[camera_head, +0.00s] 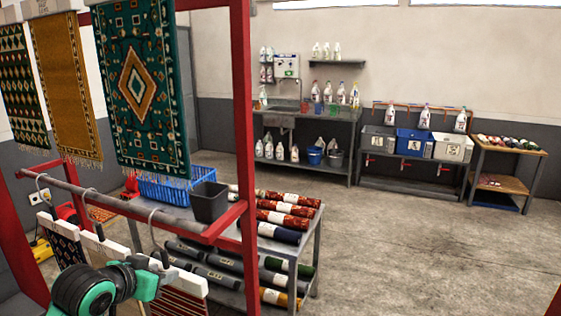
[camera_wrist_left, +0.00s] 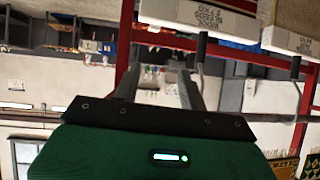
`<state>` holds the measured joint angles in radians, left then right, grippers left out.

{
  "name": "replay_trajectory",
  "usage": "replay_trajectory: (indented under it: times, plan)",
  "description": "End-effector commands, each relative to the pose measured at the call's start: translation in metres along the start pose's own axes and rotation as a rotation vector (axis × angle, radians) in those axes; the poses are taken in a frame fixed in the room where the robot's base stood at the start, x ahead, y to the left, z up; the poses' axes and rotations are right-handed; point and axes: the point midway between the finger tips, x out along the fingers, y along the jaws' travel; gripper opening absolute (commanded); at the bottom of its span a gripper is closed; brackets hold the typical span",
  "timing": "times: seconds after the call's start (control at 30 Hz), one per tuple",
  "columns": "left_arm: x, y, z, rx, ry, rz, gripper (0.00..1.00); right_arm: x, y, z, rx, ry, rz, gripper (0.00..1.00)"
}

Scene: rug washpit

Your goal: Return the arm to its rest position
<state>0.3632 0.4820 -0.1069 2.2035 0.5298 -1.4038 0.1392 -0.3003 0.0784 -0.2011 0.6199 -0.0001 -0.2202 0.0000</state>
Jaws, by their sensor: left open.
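That view looks upside down. Labelled white boards (camera_wrist_left: 210,17) hang close by, beyond the fingertips. My right gripper is not in view.
Patterned rugs (camera_head: 145,85) hang at the upper left. A grey rack (camera_head: 318,235) holds rolled rugs, a blue basket (camera_head: 165,187) and a dark bin (camera_head: 209,202). A red post (camera_head: 244,130) stands beside it. The concrete floor (camera_head: 420,250) at right is clear.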

Motion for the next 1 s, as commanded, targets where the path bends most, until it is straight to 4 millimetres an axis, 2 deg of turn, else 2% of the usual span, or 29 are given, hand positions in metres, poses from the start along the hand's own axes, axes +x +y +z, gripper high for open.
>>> replay_trajectory:
  times: [0.03,0.27,0.47,0.6,0.8,1.0]
  plan:
    - [0.005,0.011,0.029,-0.007,-0.044,0.004,0.42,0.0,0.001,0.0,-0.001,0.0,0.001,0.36]
    - [0.005,0.049,0.138,-0.027,-0.214,-0.006,0.42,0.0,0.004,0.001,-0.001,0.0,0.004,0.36]
    - [-0.017,0.081,0.226,-0.051,-0.365,-0.019,0.42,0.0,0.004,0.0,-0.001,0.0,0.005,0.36]
    - [-0.042,0.102,0.28,-0.07,-0.473,-0.032,0.42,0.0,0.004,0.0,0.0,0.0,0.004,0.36]
    - [-0.076,0.123,0.333,-0.09,-0.593,-0.051,0.42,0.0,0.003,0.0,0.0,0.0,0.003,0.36]
    - [-0.107,0.137,0.368,-0.106,-0.685,-0.068,0.42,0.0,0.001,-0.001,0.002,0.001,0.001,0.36]
